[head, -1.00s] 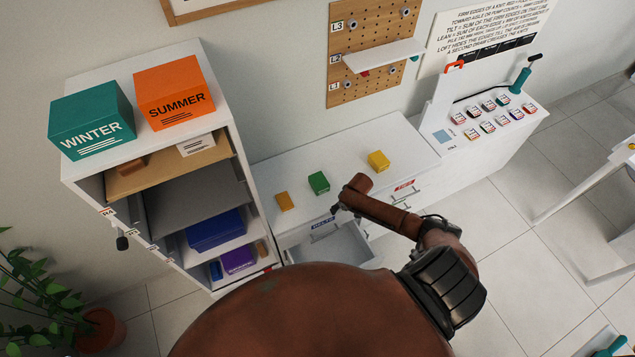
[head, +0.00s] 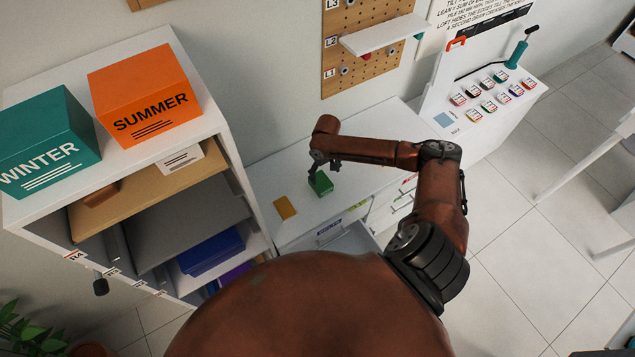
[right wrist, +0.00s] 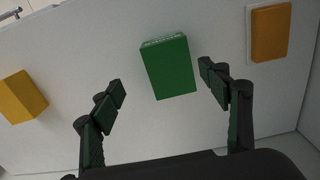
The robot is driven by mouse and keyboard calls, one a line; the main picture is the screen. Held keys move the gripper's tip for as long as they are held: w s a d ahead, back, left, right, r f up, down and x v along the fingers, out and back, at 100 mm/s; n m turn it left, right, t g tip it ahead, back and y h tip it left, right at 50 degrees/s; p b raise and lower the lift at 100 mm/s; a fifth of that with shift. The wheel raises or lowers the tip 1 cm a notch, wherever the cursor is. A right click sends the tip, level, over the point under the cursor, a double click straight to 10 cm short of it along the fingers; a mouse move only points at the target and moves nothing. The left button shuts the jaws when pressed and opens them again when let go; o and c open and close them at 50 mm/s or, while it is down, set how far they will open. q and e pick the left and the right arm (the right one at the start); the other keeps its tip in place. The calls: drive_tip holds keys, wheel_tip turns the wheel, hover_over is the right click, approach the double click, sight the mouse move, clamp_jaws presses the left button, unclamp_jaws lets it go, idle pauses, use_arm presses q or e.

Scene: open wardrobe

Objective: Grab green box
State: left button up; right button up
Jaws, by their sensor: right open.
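The green box (head: 321,184) sits on the white dresser top in the head view, just below my right gripper (head: 323,167). In the right wrist view the green box (right wrist: 168,67) lies ahead of and between the two spread fingers of my right gripper (right wrist: 163,88). The right gripper is open and empty, with a gap between each finger and the box. My left gripper is in neither view.
A flat orange-yellow box (head: 285,207) lies left of the green box; it also shows in the right wrist view (right wrist: 270,32). Another yellow box (right wrist: 23,97) stands on the other side. An open drawer (head: 352,240) juts out below the dresser top. A shelf unit (head: 224,150) stands at left.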

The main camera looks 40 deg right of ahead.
sight(321, 181)
drive_tip(key=shift+a+f, duration=0.2)
drive_tip(key=shift+f, duration=0.3)
drive_tip(key=shift+w+a+f, duration=0.15)
drive_tip(key=shift+w+f, duration=0.1)
drive_tip(key=shift+f, duration=0.2)
drive_tip(key=shift+w+a+f, duration=0.15)
drive_tip(key=shift+w+f, duration=0.05)
drive_tip(key=shift+f, duration=0.2)
drive_tip(key=f, duration=0.3)
drive_tip(key=shift+w+a+f+p, duration=0.1)
drive_tip(key=shift+w+f+p, duration=0.15)
drive_tip(key=shift+p, duration=0.1)
drive_tip(key=shift+f, duration=0.3)
drive_tip(key=c, duration=0.9)
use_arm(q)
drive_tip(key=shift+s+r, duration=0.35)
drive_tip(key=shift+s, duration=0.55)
use_arm(e)
drive_tip(key=c, duration=0.4)
